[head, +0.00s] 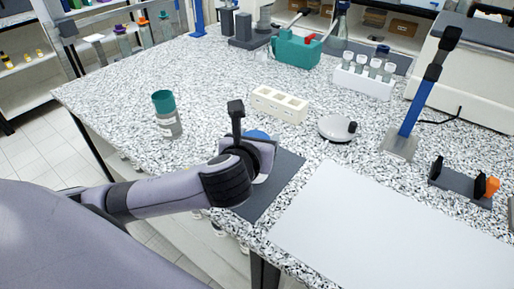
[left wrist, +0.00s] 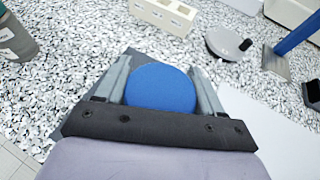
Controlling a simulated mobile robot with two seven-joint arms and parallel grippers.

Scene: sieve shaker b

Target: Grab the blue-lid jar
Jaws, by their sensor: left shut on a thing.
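The blue-lid jar shows mostly as its round blue lid (left wrist: 161,88) in the left wrist view. In the head view only a sliver of the lid (head: 257,135) shows behind my left gripper (head: 262,150). My left gripper is shut on the jar, with one finger on each side of the lid in the left wrist view. The jar's body is hidden below the lid and behind the gripper. The jar is over the dark grey mat (head: 284,178); I cannot tell whether it touches it. My right gripper is not in view.
A teal-lid jar (head: 166,115) stands to the left on the speckled bench. Behind are a cream block with holes (head: 279,104) and a round white device (head: 337,129). A white board (head: 390,225) lies at right. A blue stand (head: 412,110) rises beyond it.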

